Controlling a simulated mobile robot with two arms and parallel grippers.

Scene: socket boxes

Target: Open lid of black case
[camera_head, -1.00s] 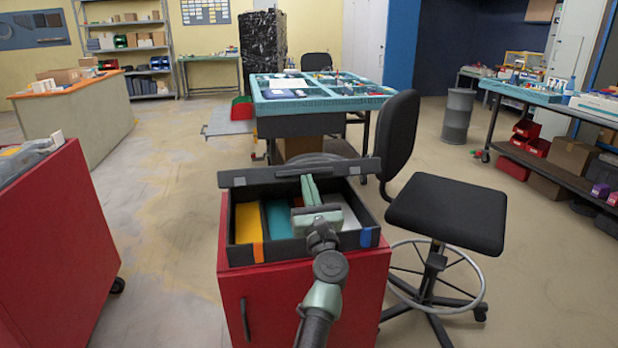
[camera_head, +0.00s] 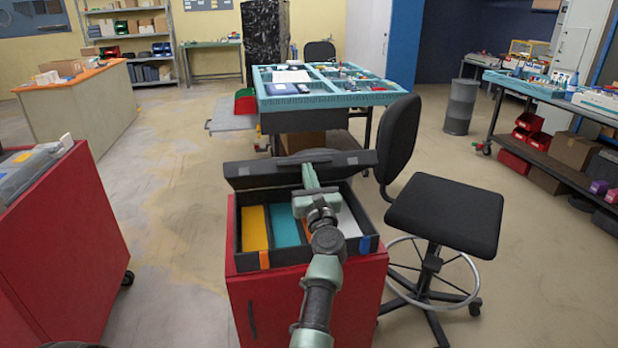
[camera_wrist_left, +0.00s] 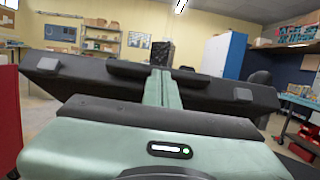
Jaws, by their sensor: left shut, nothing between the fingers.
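The black case (camera_head: 376,243) sits on a red cabinet, with yellow, teal and white inserts inside and orange and blue latches on its front. Its lid (camera_head: 240,172) is raised at the back and leans away from me. My left gripper (camera_head: 309,169) reaches over the case, its fingers shut and empty at the lid's inner face. In the left wrist view the lid (camera_wrist_left: 110,83) spans behind the shut fingers (camera_wrist_left: 159,80). I cannot tell whether the fingertips touch it. My right gripper is not in view.
The red cabinet (camera_head: 300,305) stands beside a black swivel stool (camera_head: 445,212) on its right. Another red cabinet (camera_head: 70,240) is at the left. A teal-topped workbench (camera_head: 320,97) stands behind. Floor between the cabinets is clear.

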